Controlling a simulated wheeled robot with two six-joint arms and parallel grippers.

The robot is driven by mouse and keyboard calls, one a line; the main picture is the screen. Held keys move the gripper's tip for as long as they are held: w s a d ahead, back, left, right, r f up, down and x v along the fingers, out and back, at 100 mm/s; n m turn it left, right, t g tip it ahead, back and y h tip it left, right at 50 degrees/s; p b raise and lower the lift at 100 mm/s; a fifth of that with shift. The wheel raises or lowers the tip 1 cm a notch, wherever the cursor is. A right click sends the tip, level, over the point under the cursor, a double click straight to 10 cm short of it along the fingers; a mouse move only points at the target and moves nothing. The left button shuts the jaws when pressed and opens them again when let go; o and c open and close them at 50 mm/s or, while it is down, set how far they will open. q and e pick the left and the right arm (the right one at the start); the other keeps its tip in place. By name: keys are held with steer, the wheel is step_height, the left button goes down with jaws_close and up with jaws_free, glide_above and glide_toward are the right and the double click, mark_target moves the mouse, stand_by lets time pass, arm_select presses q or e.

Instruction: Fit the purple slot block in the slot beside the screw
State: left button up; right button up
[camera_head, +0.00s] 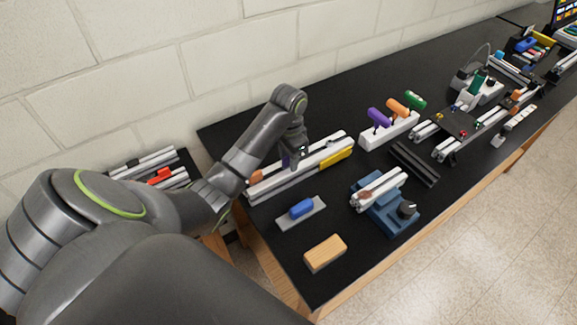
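My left gripper (297,156) points down over the light grey extrusion (318,158) near the back edge of the table. A small purple patch, which looks like the purple slot block (286,161), shows at the fingertips, at the extrusion. The fingers hide most of it, so I cannot tell whether they grip it or how deep it sits in the slot. I cannot make out the screw. My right gripper is not in view.
A yellow block (336,161) lies along the extrusion's front side. A blue piece on a grey plate (301,209), a wooden block (325,253) and a blue vise (392,212) stand in front. A white rack with purple, orange and green handles (388,130) stands to the right.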

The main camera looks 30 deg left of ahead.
arm_select(q)
steer(key=shift+c, duration=0.4)
jaws_close()
